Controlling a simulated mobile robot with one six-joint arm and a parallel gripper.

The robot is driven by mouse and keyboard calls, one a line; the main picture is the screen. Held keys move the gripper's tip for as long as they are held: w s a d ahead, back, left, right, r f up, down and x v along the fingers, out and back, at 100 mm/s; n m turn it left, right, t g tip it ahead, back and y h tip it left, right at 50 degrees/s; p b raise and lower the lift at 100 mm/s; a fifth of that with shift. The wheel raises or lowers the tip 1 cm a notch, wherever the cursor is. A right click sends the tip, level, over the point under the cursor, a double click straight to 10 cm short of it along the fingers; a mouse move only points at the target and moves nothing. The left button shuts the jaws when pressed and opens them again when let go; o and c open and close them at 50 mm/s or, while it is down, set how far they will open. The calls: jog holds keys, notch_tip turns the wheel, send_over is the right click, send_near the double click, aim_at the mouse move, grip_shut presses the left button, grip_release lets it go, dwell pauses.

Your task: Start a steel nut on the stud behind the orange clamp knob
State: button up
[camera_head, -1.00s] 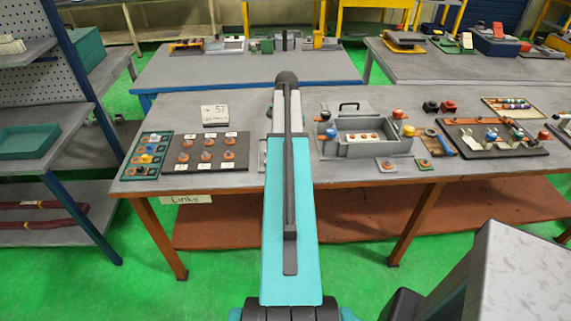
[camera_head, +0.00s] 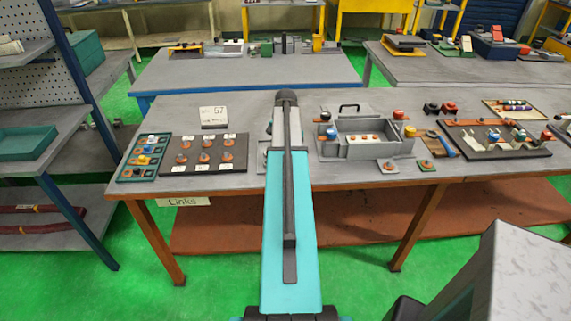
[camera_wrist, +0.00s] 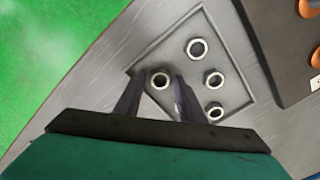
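Several steel nuts lie on a grey tray (camera_wrist: 238,92) in the wrist view. One nut (camera_wrist: 160,80) is at the fingertips of my gripper (camera_wrist: 158,82), between or just beyond the two open fingers; I cannot tell if they touch it. Other nuts (camera_wrist: 197,48) lie to its right. In the head view the tray's left edge (camera_head: 262,157) shows beside my arm, which hides my gripper. An orange knob (camera_head: 410,131) sits at the right end of a grey box fixture (camera_head: 380,150); I cannot tell if this is the clamp knob. No stud behind it can be made out.
A dark board (camera_head: 180,168) with several orange knobs lies left of my arm, beside a green tray (camera_head: 122,177). Small plates (camera_head: 388,171) sit before the box. A dark tool board (camera_head: 500,152) lies at right. The table's front edge is close to the tray.

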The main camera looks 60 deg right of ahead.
jog(key=c, duration=0.8)
notch_tip(320, 180, up, 9)
jog(key=p, duration=0.5)
dwell(0.6)
jog(key=shift+w, duration=0.1)
